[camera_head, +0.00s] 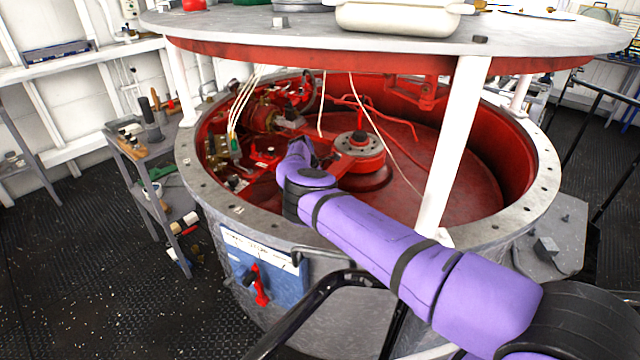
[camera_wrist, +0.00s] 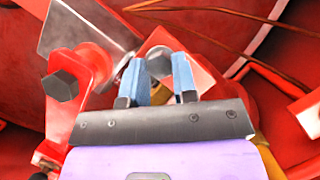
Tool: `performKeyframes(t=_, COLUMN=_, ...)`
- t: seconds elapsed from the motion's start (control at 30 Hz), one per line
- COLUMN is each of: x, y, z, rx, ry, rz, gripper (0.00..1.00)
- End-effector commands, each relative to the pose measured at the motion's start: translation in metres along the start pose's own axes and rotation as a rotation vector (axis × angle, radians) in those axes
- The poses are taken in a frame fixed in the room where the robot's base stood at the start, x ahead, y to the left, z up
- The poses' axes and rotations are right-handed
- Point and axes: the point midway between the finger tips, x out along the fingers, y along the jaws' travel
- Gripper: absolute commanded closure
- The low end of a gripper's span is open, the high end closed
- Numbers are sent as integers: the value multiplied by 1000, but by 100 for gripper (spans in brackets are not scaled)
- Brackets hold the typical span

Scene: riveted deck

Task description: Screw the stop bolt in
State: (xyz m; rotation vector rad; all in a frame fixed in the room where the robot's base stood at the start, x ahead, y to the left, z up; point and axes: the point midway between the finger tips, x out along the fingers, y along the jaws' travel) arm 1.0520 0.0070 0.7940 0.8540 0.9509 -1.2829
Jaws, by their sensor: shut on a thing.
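My gripper (camera_wrist: 159,68) is low inside the red tub, its two blue fingers shut with a gap between them. A small grey metal piece (camera_wrist: 158,56) shows between the fingertips; it looks like the stop bolt, but its shape and seating are mostly hidden. Left of the fingers, a dark grey hex head (camera_wrist: 61,86) sits on a red bracket (camera_wrist: 98,64), apart from my gripper. In the head view my gripper (camera_head: 303,150) is at the middle of the tub, small and partly covered by my purple arm.
The tub's grey flanged rim (camera_head: 210,200) runs below my arm. A white post (camera_head: 455,150) holds the round upper table (camera_head: 290,30) above. Thin cables (camera_head: 240,100) hang left of my gripper. A red hub with a grey ring (camera_head: 359,150) stands to its right.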

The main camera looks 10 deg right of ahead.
Motion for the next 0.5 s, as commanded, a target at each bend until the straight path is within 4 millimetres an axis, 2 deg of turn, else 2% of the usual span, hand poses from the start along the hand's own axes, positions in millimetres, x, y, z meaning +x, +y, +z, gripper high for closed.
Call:
performKeyframes(t=0.2, x=-2, y=3, z=1, rx=131, ry=0, rz=-51, gripper=97)
performKeyframes(t=0.5, x=-3, y=3, z=1, rx=234, ry=0, rz=-92, gripper=97)
